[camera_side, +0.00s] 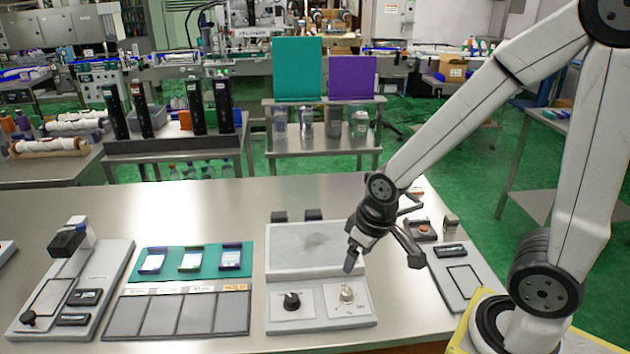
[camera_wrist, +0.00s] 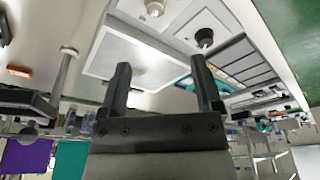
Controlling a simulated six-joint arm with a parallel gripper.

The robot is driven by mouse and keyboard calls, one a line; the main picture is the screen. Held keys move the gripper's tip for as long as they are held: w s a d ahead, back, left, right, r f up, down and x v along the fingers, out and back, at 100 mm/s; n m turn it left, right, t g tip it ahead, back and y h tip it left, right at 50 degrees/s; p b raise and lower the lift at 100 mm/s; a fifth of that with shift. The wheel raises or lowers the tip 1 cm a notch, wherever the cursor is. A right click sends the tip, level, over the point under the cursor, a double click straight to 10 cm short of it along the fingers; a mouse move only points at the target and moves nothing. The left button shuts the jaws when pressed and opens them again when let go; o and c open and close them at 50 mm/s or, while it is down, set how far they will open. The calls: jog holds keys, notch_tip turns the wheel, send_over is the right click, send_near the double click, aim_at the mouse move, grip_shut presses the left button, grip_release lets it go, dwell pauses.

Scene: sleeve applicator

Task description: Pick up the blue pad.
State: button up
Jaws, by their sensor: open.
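The blue pad (camera_side: 231,259) is the rightmost of three small framed pads on a teal mat (camera_side: 213,249) in the side view. It has a blue frame with a pale inside and lies flat. My gripper (camera_side: 383,256) is open and empty, above the right side of the grey device, well to the right of the blue pad. Its two dark fingers also show in the wrist view (camera_wrist: 160,66), where one finger partly covers the mat (camera_wrist: 209,86).
The grey device (camera_side: 278,264) with two knobs stands below my gripper. In front of the mat is a tray with several dark slots (camera_side: 172,314). A fixture (camera_side: 97,290) stands at left, another (camera_side: 464,276) at right. The table behind the mat is clear.

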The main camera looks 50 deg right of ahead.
jog(key=shift+o, duration=0.2)
jog(key=m+y, duration=0.2)
jog(key=m, duration=1.8)
send_over(314, 212)
jog(key=s+a, duration=0.5)
jog(key=s, duration=0.1)
notch_tip(314, 212, down, 4)
jog(key=shift+s+d+r, duration=0.1)
jog(key=shift+s+d, duration=0.05)
jog(key=w+d+f+m+y, duration=0.1)
jog(key=w+d+f+m, duration=0.25)
jog(key=d+m, duration=0.35)
jog(key=shift+t, duration=0.3)
jog(key=shift+w+x, duration=0.1)
jog(key=shift+x, duration=1.75)
jog(key=shift+w+x, duration=0.15)
jog(key=shift+x, duration=1.7)
jog(key=shift+a+r, duration=0.15)
jog(key=c, duration=1.2)
